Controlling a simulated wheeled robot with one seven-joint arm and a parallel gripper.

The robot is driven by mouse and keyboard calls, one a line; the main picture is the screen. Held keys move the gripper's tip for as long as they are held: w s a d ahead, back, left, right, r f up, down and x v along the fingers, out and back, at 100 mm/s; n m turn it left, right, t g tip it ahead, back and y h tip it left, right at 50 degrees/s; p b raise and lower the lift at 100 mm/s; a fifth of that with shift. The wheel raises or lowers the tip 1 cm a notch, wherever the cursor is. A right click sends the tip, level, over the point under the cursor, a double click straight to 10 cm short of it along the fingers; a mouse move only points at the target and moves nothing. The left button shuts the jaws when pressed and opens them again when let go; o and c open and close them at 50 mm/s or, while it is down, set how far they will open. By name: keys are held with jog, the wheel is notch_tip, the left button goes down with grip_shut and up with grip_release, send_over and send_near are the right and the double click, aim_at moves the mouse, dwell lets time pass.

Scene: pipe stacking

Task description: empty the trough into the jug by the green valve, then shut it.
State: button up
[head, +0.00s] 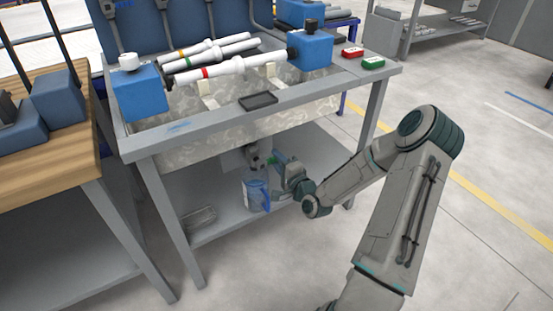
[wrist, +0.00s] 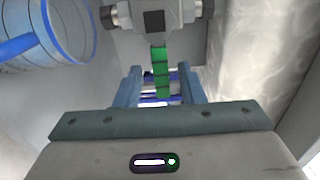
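The trough (head: 215,138) is the mottled basin in the grey bench frame. Its contents cannot be made out. The jug (head: 254,194), clear with blue parts, stands on the lower shelf under the trough; a round blue-ringed part of it shows upper left in the wrist view (wrist: 45,42). The green valve handle (wrist: 160,72) extends from the grey valve body (wrist: 155,14) towards my gripper. My gripper (wrist: 160,82) is open, its fingers either side of the handle with gaps visible. In the head view my gripper (head: 284,172) is beside the jug, partly hidden. Flow cannot be seen.
White pipes (head: 215,70) with coloured bands lie over the trough between blue blocks (head: 138,93). A wire basket (head: 198,218) is on the shelf. A wooden-topped bench is at left; the floor at right is clear.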

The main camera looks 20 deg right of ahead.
jog(key=p+v, duration=0.2)
jog(key=v, duration=1)
jog(key=shift+s, duration=0.35)
jog(key=shift+r, duration=0.1)
jog(key=s+a+r+n+g+h+p, duration=0.1)
jog(key=s+r+n+g+h+p, duration=0.15)
jog(key=r+n+g+p, duration=0.65)
jog(key=s+a+r+n+g+h+p, duration=0.1)
jog(key=r+n+g+h+p, duration=0.15)
jog(key=r+p, duration=0.75)
jog(key=s+a+r+n+g+p, duration=0.1)
jog(key=s+a+r+p, duration=0.1)
jog(key=s+r, duration=0.3)
jog(key=s+a+r+n+g+p, duration=0.1)
jog(key=s+a+r, duration=0.3)
jog(key=r, duration=0.8)
jog(key=s+a+r+n+g+y+p, duration=0.1)
jog(key=s+a+r+n+p, duration=0.1)
jog(key=s+r, duration=0.4)
notch_tip(320, 180, up, 3)
jog(key=shift+s+a+f+p, duration=0.2)
jog(key=shift+s+a+p, duration=0.25)
jog(key=shift+p, duration=0.55)
